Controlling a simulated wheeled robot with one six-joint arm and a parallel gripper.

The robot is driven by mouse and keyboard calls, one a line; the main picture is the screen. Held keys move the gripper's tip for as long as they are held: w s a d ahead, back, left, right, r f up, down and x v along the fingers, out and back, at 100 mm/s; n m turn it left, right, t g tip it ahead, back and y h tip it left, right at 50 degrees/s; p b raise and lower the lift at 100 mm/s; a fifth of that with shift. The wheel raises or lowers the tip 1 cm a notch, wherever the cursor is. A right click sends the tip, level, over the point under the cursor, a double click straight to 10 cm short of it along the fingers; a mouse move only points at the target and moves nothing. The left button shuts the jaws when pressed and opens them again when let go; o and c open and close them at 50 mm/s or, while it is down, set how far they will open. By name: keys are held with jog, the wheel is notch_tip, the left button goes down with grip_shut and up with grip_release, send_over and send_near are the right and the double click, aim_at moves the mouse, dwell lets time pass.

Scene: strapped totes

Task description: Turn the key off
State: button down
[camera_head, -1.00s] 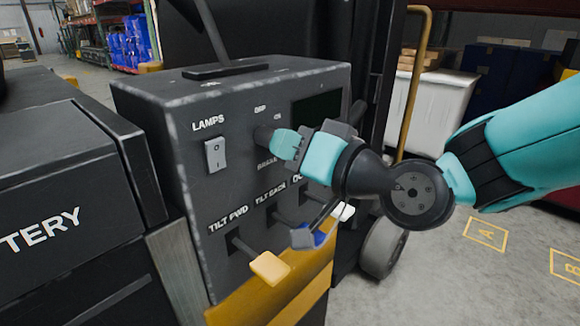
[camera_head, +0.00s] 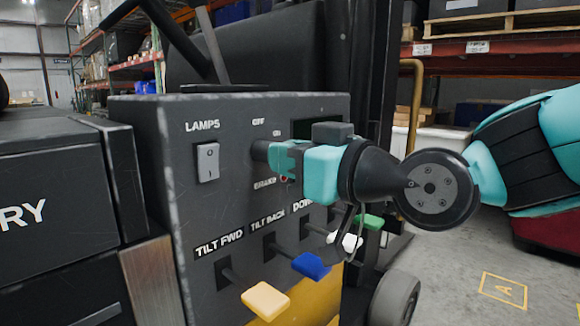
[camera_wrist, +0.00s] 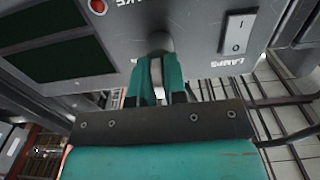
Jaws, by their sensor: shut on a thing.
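The key switch (camera_head: 260,150) is a dark round barrel on the front of the grey console, beside the OFF and ON labels. It also shows in the wrist view (camera_wrist: 158,43), upside down. My gripper (camera_head: 277,156) reaches it from the right. In the wrist view, its two teal fingers (camera_wrist: 158,78) are shut on the key (camera_wrist: 156,70), a thin grey piece between them at the barrel. Most of the key is hidden by the fingers, so its exact angle is hard to tell.
A LAMPS rocker switch (camera_head: 208,162) sits left of the key switch. Below are levers with yellow (camera_head: 266,301), blue (camera_head: 311,266), white (camera_head: 346,239) and green (camera_head: 369,221) ends, close under my wrist. A dark screen (camera_head: 318,119) is at the upper right. Open floor lies to the right.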

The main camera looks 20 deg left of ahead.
dwell(0.3)
jog(key=c, duration=1.2)
grip_release()
jog(key=shift+c, duration=0.2)
jog(key=b+v, duration=0.2)
jog(key=v, duration=1.5)
jog(key=shift+d+b, duration=0.25)
jog(key=shift+b, duration=0.1)
